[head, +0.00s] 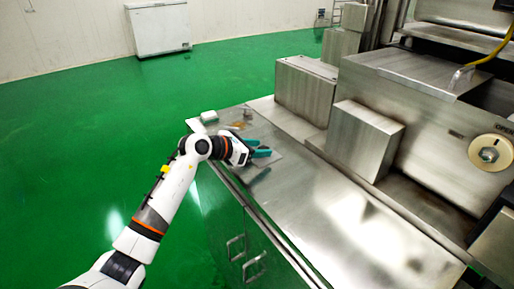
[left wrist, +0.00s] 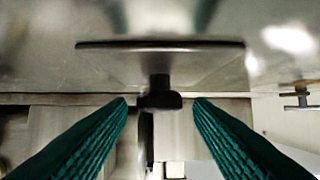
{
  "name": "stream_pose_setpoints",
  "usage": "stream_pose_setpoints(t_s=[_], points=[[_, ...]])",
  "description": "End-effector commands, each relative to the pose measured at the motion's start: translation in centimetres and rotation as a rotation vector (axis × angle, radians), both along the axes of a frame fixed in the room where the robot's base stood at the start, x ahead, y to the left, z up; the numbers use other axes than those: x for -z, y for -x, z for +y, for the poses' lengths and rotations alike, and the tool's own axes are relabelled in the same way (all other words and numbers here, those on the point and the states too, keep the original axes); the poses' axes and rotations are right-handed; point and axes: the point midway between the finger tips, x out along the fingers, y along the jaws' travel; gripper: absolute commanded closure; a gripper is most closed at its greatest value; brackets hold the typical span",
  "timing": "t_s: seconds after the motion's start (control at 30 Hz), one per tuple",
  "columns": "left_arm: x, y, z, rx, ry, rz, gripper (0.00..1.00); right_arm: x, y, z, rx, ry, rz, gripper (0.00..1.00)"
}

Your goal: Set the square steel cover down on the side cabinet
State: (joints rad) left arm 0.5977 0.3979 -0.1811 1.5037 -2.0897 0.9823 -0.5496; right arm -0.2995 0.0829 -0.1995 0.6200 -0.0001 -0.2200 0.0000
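The square steel cover (left wrist: 205,60) shows in the left wrist view as a flat plate with a dark far edge. Its black knob (left wrist: 160,97) stands up between my fingertips. The cover appears to lie flat on the steel top of the side cabinet (head: 325,210); in the head view it is largely hidden by my gripper. My left gripper (head: 262,158) is at the cabinet's far part, its teal fingers spread. In the left wrist view the fingers (left wrist: 163,103) stand on both sides of the knob, with gaps to it. My right gripper is not in view.
A white block (head: 209,117) and a few small items lie at the cabinet's far end. Steel machine housings (head: 365,138) line its right side. The near part of the top is bare. Green floor (head: 95,130) lies to the left; a white chest (head: 160,28) stands at the wall.

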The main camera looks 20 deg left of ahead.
Motion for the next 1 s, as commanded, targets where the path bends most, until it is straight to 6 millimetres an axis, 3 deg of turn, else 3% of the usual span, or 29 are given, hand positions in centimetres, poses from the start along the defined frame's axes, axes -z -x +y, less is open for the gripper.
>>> stream_pose_setpoints(t_s=[0.43, 0.8, 1.0], points=[[-0.4, 0.5, 0.6, -0.002, -0.003, -0.001, 0.49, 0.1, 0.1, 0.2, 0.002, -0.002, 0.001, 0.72], [-3.1, 6.1, 4.9, -0.002, -0.005, -0.002, 0.49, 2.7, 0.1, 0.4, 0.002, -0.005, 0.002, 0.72], [-4.4, 8.1, 6.5, -0.001, -0.002, 0.0, 0.49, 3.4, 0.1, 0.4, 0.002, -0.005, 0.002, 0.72]])
